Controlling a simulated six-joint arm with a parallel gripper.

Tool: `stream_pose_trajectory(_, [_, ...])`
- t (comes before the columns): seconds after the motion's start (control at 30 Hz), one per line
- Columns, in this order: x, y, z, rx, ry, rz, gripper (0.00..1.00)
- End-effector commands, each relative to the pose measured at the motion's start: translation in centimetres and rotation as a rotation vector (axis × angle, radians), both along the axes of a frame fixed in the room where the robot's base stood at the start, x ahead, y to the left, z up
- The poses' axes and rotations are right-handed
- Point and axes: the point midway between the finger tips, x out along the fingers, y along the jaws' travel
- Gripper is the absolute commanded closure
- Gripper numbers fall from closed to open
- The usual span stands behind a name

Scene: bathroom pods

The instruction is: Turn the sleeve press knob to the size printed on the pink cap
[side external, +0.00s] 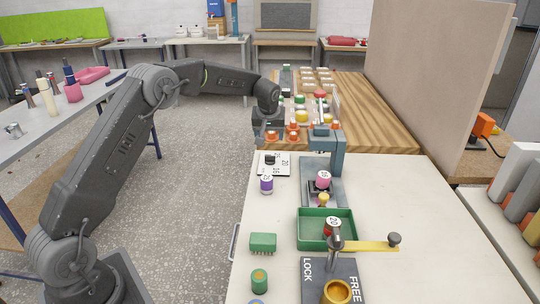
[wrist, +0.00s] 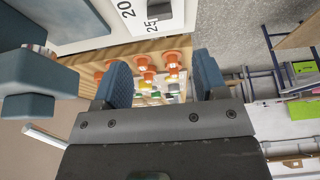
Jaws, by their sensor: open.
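The sleeve press (side external: 336,150) is a blue-grey frame on the pale bench. The pink cap (side external: 323,179) sits under it, with a dark printed number too small to read surely. The black knob (side external: 270,158) is on a white dial plate (side external: 281,169) left of the press, marked with numbers including 20 and 25. The wrist view shows part of the plate (wrist: 183,15) and the knob (wrist: 159,10) at the top edge; the pointer setting is unclear. My gripper (side external: 268,136) is open and empty, beyond the dial and apart from it; its fingers also show in the wrist view (wrist: 162,78).
A purple cap (side external: 266,184) stands in front of the dial. A yellow lever (side external: 368,246) crosses beside the LOCK/FREE plate (side external: 312,271). Several orange pieces (side external: 293,130) stand on the wooden table behind. The bench's right side is clear.

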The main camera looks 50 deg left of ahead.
Motion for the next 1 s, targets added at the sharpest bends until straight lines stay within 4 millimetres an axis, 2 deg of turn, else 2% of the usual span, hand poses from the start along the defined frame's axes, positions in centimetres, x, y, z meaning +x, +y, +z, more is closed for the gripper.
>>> stream_pose_trajectory(0.3, [1.7, 1.8, -6.3, -0.001, 0.005, -0.001, 0.34])
stream_pose_trajectory(0.5, [2.6, 2.6, -9.2, -0.001, 0.003, -0.001, 0.34])
stream_pose_trajectory(0.7, [3.0, 3.0, -10.5, -0.001, 0.002, -0.003, 0.34])
stream_pose_trajectory(1.0, [3.1, 3.1, -10.7, -0.001, 0.001, -0.003, 0.34])
